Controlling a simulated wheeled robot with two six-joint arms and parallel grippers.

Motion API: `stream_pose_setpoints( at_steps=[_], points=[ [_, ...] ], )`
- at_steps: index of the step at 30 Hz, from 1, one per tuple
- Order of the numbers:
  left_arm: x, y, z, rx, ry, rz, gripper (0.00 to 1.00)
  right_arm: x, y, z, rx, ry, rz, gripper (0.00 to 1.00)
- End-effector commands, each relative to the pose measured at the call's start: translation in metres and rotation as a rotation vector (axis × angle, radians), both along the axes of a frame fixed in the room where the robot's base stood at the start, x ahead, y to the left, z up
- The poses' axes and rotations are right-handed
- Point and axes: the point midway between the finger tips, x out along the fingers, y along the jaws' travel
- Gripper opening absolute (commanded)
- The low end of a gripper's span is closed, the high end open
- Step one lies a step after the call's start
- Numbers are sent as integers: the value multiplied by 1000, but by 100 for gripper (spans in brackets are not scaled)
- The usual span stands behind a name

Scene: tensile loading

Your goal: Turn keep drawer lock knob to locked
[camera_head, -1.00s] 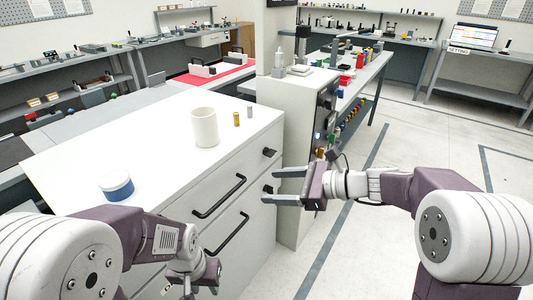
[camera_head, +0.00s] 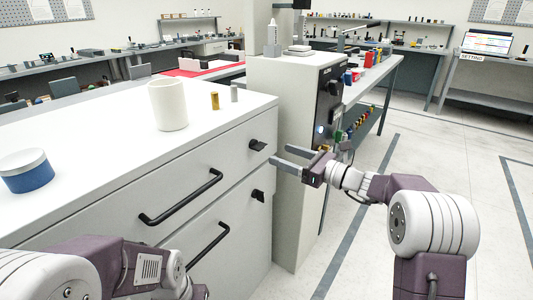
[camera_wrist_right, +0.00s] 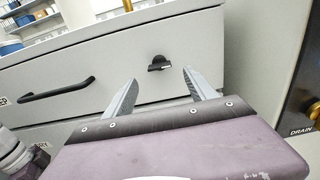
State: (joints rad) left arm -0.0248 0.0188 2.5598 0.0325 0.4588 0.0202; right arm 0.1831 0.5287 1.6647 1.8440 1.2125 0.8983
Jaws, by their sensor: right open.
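The keep drawer lock knob (camera_head: 257,145) is a black knob at the upper right of the top drawer front (camera_head: 200,165). In the right wrist view the knob (camera_wrist_right: 158,63) lies ahead, between the lines of the two fingers, with its grip bar roughly horizontal. A partly cut label ending in "EP" (camera_wrist_right: 3,101) shows on that drawer. My right gripper (camera_head: 280,157) is open and empty, close in front of the drawer and slightly right of and below the knob. It appears apart from the knob. My left arm is at the bottom left; its fingers are out of view.
A similar black knob (camera_head: 258,195) sits on the lower drawer. Black bar handles (camera_head: 181,197) stick out from the drawers. A white cup (camera_head: 168,104), blue-white jar (camera_head: 26,171) and small cylinders stand on the top. A grey cabinet (camera_head: 285,110) stands close to the right.

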Motion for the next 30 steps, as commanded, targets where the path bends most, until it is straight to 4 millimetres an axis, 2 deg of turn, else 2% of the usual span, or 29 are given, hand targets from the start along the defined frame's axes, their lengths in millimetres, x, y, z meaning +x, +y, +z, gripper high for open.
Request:
stream_pose_setpoints(
  at_steps=[3, 9, 20, 24, 27, 30],
  points=[
    [0, 0, -9, 0, 0, 0, 36, 14, 23, -3, 0, -2, 5, 65],
    [0, 0, -13, 0, 0, 0, 36, 35, 49, -2, -1, -1, 3, 65],
    [0, 0, -13, 0, 0, 0, 36, 40, 56, -1, -1, 1, 1, 65],
    [0, 0, -13, 0, 0, 0, 36, 40, 56, 0, -1, 1, 1, 26],
    [0, 0, -13, 0, 0, 0, 36, 40, 56, 0, -1, 1, 1, 3],
    [0, 0, -14, 0, 0, 0, 36, 40, 56, -1, -3, -2, 1, 3]
  ],
)
